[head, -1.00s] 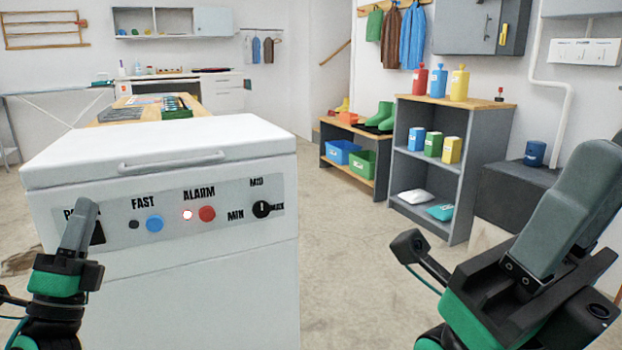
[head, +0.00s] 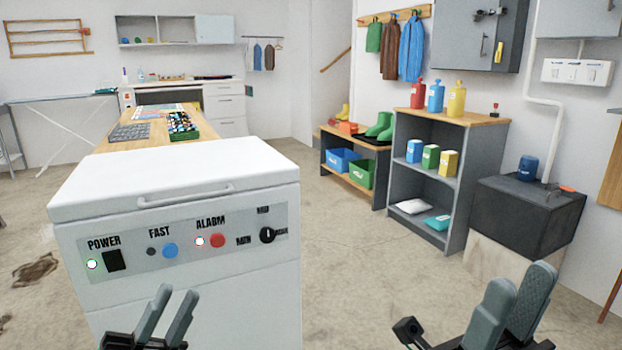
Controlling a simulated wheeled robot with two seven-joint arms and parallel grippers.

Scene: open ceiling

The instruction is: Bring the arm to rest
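My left gripper (head: 166,318) is at the bottom left, in front of the white chest freezer (head: 215,300). Its two grey fingers stand up with a narrow gap between them, and nothing shows in it. My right gripper (head: 512,305) is at the bottom right over the floor. Its two grey fingers are apart at the tips with nothing visible between them. The freezer's lid (head: 180,178) is down. Its front panel has a black power switch (head: 114,260), a blue button, a red button and a black dial (head: 267,235). A lit lamp shows beside the switch.
A wooden workbench (head: 160,136) with a crate and trays stands behind the freezer. A grey shelf (head: 449,186) with bottles and boxes is at the right, beside a black box-shaped unit (head: 525,216). Bare concrete floor (head: 360,270) lies between the freezer and the shelf.

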